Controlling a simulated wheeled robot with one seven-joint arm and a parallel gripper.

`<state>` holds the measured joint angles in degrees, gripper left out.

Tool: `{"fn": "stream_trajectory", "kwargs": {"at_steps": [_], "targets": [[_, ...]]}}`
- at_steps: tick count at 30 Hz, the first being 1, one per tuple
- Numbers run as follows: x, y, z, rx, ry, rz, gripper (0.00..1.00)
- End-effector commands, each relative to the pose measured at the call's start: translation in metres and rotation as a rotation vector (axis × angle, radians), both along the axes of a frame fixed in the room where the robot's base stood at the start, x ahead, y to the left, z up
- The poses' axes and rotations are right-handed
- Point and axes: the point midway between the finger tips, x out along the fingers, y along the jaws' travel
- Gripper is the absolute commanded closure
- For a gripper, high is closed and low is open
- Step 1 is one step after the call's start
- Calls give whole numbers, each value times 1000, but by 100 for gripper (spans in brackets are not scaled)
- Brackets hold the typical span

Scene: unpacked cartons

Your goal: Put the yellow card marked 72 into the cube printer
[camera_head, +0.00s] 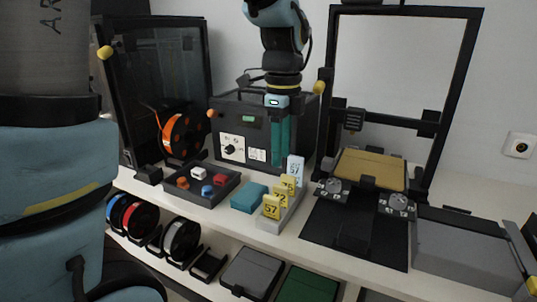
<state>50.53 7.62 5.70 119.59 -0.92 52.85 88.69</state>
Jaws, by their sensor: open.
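Several small yellow cards stand in a grey holder (268,226) on the table, with a pale blue card (296,167) behind them. The front yellow card (271,207) seems to read 57; the numbers on the yellow cards behind it are too small to read surely, so I cannot tell which is 72. A dark box-shaped machine (222,118) with a white knob panel stands at the back centre and looks like the cube printer. My gripper (280,160) points down in front of this machine, behind and above the cards, its teal fingers open and empty. Its arm hides part of the machine.
A teal block (249,197) lies left of the holder. A dark tray (211,197) holds small coloured blocks. An open-frame printer (370,170) stands right, a framed printer (163,60) left with an orange spool (183,136). Spools and boxes fill the lower shelf.

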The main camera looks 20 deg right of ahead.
Motion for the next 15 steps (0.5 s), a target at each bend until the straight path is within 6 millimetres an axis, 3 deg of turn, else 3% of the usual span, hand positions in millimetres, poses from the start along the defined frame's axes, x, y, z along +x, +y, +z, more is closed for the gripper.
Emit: {"fn": "stream_trajectory", "kwargs": {"at_steps": [5, 8, 11, 15], "targets": [[1, 1, 2, 0, 0, 9, 55], [7, 13, -3, -3, -2, 100, 55], [19, 41, -13, -15, -11, 328, 55], [35, 102, -36, -41, -27, 829, 55]]}}
